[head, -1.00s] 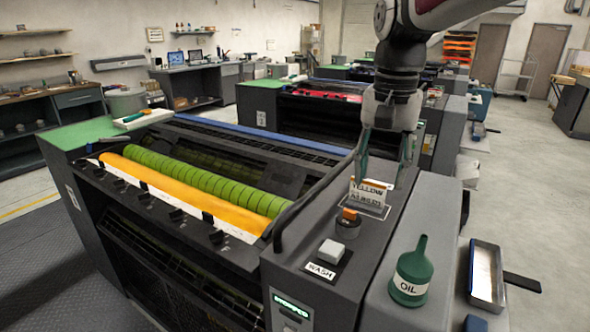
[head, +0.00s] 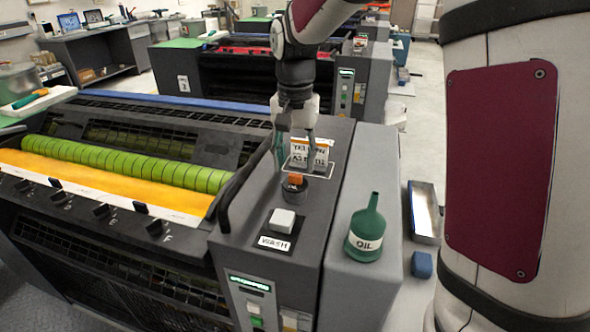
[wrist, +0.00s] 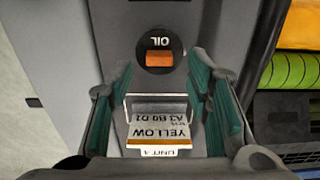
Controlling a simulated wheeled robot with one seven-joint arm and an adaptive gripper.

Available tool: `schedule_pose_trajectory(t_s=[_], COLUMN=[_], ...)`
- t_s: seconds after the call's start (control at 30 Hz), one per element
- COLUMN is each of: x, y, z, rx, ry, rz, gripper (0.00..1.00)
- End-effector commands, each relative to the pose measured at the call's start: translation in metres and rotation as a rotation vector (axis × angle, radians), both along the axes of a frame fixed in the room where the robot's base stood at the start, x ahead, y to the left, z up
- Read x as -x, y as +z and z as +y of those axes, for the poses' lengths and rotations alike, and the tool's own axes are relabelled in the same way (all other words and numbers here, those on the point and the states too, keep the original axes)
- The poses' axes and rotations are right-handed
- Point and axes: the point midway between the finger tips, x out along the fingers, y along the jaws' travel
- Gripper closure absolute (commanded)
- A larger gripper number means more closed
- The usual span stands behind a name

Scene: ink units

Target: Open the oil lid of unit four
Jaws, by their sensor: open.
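The oil lid (head: 295,187) is a round black cap with a raised orange piece, on the dark top of the yellow-ink unit. In the wrist view the lid (wrist: 159,60) lies face-on, marked OIL, beyond the fingertips. A small card (head: 308,153) behind the lid reads YELLOW; in the wrist view the card (wrist: 158,128) also carries a UNIT 4 label. My gripper (head: 296,163) points down at the card, its green-padded fingers apart with nothing held. In the wrist view the fingers (wrist: 160,75) flank the card, the lid ahead between them. The lid looks closed.
A white button marked WASH (head: 282,220) sits in front of the lid. A green OIL can (head: 367,232) stands on the grey side ledge to the right. Orange and green rollers (head: 120,167) lie left. My arm link covers the right side.

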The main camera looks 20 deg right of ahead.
Motion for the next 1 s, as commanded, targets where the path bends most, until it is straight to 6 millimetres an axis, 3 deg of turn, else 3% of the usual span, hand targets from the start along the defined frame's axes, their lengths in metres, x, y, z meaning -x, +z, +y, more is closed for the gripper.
schedule_pose_trajectory(t_s=[0.2, 0.6, 0.67, 0.8, 1.0], x=[0.001, 0.0, 0.0, 0.0, 0.0], y=[-0.027, -0.034, -0.034, -0.033, -0.033], z=[0.0, 0.0, 0.0, 0.0, 0.0], rx=[0.0, 0.001, 0.001, 0.001, 0.001], ry=[0.0, 0.0, 0.0, 0.0, 0.002], rz=[0.001, -0.001, -0.001, -0.001, -0.001], gripper=[0.55, 0.55, 0.66, 0.98, 1.0])
